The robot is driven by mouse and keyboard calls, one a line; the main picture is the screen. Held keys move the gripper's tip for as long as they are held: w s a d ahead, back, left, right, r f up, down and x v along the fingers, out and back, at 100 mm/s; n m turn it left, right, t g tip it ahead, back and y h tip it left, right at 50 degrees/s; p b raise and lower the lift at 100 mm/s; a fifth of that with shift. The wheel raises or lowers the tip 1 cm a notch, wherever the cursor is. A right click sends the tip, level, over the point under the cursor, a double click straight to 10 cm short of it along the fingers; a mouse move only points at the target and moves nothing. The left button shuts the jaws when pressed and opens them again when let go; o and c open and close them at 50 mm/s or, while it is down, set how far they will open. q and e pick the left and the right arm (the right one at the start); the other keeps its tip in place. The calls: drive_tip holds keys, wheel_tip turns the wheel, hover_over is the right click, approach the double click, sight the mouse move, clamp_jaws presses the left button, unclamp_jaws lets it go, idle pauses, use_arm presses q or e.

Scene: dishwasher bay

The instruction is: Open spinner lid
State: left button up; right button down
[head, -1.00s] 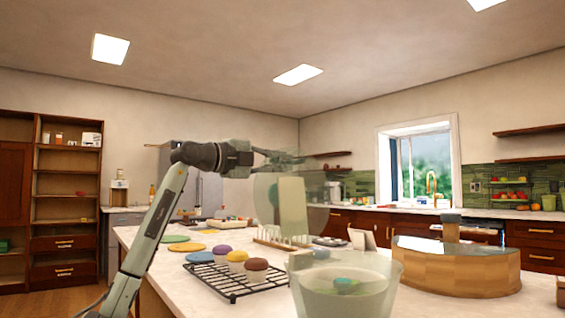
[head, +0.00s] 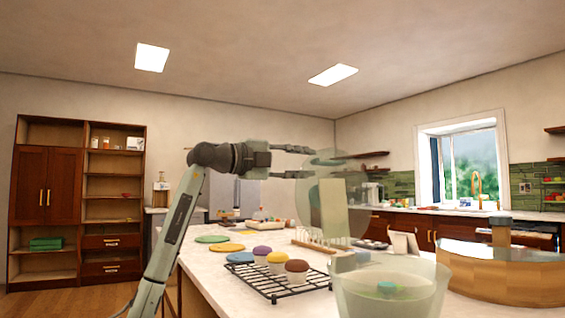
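The salad spinner is a translucent pale-green bowl (head: 388,293) at the front of the counter, with a small green knob inside. Its clear round lid (head: 321,213) stands raised and nearly upright at the bowl's far left side, with a pale flat strip across it. My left gripper (head: 311,163) is at the lid's upper left edge, its two fingers spread apart with nothing seen between them. I cannot tell whether a fingertip touches the lid. My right gripper is out of view.
A black wire rack (head: 268,280) with several cupcakes stands left of the bowl. Coloured round mats (head: 228,247) and a dish rack (head: 322,250) lie behind it. A round wooden container (head: 505,275) stands on the right. The counter runs back towards the sink.

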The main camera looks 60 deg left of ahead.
use_arm(q)
drive_tip(key=s, duration=0.6)
drive_tip(key=shift+s+a, duration=0.25)
idle(0.3)
